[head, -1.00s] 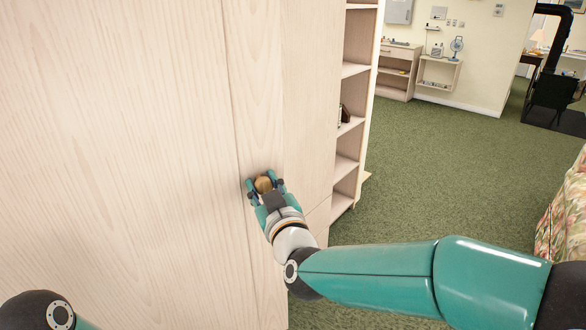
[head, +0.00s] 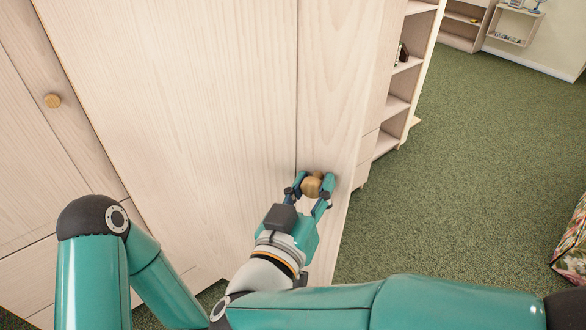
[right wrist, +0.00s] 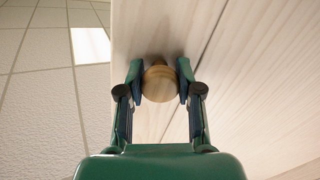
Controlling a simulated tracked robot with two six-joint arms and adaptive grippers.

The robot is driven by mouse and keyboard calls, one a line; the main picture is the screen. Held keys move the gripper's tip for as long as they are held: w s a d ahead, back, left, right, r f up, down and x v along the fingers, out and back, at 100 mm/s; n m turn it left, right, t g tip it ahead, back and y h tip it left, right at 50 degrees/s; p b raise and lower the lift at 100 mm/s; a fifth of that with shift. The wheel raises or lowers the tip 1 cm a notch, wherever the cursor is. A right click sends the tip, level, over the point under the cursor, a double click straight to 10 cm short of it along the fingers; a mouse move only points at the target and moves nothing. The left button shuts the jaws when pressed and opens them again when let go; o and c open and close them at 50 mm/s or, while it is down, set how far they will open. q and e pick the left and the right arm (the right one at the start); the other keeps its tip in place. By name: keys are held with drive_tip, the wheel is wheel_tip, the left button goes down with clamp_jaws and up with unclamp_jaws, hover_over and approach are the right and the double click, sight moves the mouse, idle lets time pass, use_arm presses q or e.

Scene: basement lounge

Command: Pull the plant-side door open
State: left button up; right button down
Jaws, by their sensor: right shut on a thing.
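The pale wood door (head: 200,90) fills the middle of the head view. My right gripper (head: 315,184) is shut on this knob, one finger on each side. The right wrist view shows the knob (right wrist: 159,83) between the fingers against the door face. My left arm shows at lower left, but its gripper is out of view. No plant is visible.
Another cabinet front with a wooden knob (head: 52,100) stands at left. Open shelves (head: 398,105) stand just right of the door. Green carpet (head: 470,150) lies clear to the right. A floral-covered piece of furniture (head: 573,245) is at the right edge.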

drive_tip(key=shift+s+a+r+m+h, duration=0.15)
drive_tip(key=shift+s+m+h, duration=0.15)
drive_tip(key=shift+s, duration=0.3)
drive_tip(key=shift+s+a, duration=0.2)
drive_tip(key=shift+s, duration=0.05)
drive_tip(key=c, duration=0.7)
unclamp_jaws()
drive_tip(key=shift+s, duration=0.1)
drive_tip(key=shift+c, duration=0.2)
approach(323, 123)
drive_tip(key=x, duration=0.5)
